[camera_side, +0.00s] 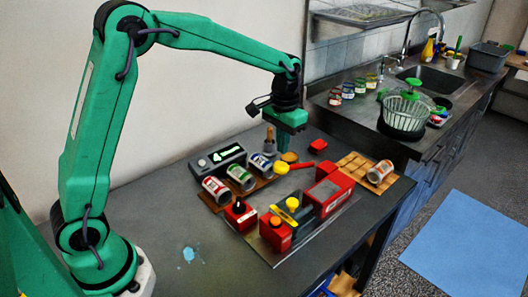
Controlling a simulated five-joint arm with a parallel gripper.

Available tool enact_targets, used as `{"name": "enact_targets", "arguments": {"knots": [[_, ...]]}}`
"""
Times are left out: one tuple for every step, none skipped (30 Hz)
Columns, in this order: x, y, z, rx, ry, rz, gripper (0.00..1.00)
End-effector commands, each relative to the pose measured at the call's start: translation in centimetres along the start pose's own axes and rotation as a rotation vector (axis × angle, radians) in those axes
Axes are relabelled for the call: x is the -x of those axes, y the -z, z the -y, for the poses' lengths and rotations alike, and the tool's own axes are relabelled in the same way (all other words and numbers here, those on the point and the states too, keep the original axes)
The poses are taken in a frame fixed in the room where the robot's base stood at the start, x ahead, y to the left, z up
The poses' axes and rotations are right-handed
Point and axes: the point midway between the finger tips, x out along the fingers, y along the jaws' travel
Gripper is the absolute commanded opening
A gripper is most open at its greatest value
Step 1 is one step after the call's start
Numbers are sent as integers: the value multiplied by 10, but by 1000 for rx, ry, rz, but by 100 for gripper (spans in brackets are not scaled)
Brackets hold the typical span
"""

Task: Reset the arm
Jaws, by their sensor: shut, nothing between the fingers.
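My green arm arches over the dark table from the left. My gripper (285,143) points down over the back of the cluttered work area. It is shut and holds nothing. Its fingertips are small in the picture, and I cannot tell whether they touch the things under them. A small round tan piece (290,157) and a yellow knob (281,168) show just below it.
Several cans (240,177) lie on a wooden rack left of the gripper. One can (380,172) lies on a wooden slatted board (356,164) at right. The table's front left (170,220) is clear, except for a blue stain.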

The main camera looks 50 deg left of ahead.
Motion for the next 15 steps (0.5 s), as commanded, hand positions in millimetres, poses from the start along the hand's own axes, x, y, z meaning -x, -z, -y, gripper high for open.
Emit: {"name": "enact_targets", "arguments": {"knots": [[2,-1,0,0,0,-3,0],[3,-2,0,0,0,-5,0],[5,-3,0,0,0,-9,0],[7,-5,1,0,-1,-12,0],[9,-7,1,0,-1,-16,0],[13,-10,1,0,-1,-23,0],[16,-12,2,0,-1,-29,0],[20,-15,2,0,-1,-34,0],[25,-20,3,0,-2,-45,0],[29,-23,3,0,-2,-52,0],[33,-27,4,0,-2,-61,0],[38,-33,4,0,-3,-73,0],[43,-37,5,0,-3,-82,0],[47,-42,5,0,-3,-91,0],[52,-48,6,0,-3,-103,0]]}}
